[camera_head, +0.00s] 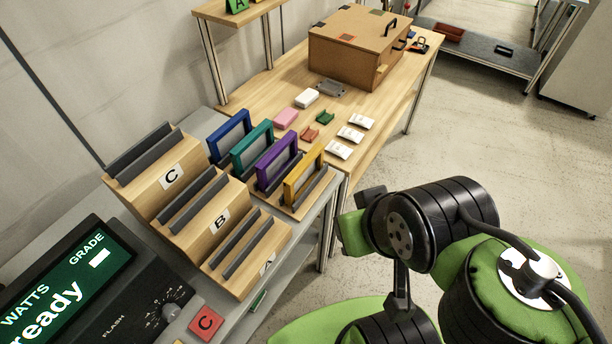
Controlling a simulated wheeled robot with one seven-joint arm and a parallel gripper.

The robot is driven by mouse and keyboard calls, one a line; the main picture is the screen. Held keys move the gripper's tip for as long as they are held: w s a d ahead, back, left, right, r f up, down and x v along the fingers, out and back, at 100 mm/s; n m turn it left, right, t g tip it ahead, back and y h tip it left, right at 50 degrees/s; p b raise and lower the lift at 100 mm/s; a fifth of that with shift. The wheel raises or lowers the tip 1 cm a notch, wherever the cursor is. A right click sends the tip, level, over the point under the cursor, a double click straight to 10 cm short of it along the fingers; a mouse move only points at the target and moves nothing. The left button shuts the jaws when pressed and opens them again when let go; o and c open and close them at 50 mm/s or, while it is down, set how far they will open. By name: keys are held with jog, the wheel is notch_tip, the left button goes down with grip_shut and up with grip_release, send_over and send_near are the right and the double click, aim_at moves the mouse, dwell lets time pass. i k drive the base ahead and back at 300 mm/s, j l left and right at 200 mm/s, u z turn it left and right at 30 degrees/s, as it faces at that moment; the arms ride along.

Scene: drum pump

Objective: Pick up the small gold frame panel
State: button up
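The small gold frame panel (290,189) stands upright in a slotted wooden rack, at the near right end of a row of frames. A purple frame (262,171), a teal frame (236,158) and a blue frame (214,143) stand behind it in the row. My arm is at the lower right, black and green, apart from the gold frame. My gripper's fingers cannot be made out; the arm's end seems to be turned away or hidden behind its own links.
A stepped wooden rack marked A, B and C (171,177) with empty slots stands left of the frames. A wooden table (270,88) behind holds a brown box (345,55) and small coloured pieces.

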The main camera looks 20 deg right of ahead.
aim_at(301, 175)
jog(key=i+l+u, duration=0.1)
jog(key=l+u, duration=0.2)
jog(key=u, duration=0.15)
jog(key=i+l+u, duration=0.1)
jog(key=l+u, duration=0.2)
jog(key=u, duration=0.15)
jog(key=l+u, duration=0.65)
jog(key=u, duration=0.2)
jog(key=l+u, duration=0.3)
jog(key=u, duration=0.15)
jog(key=k+l+u, duration=0.2)
jog(key=u, duration=0.25)
jog(key=k+l+u, duration=0.15)
jog(key=l+u, duration=0.25)
jog(key=j, duration=0.1)
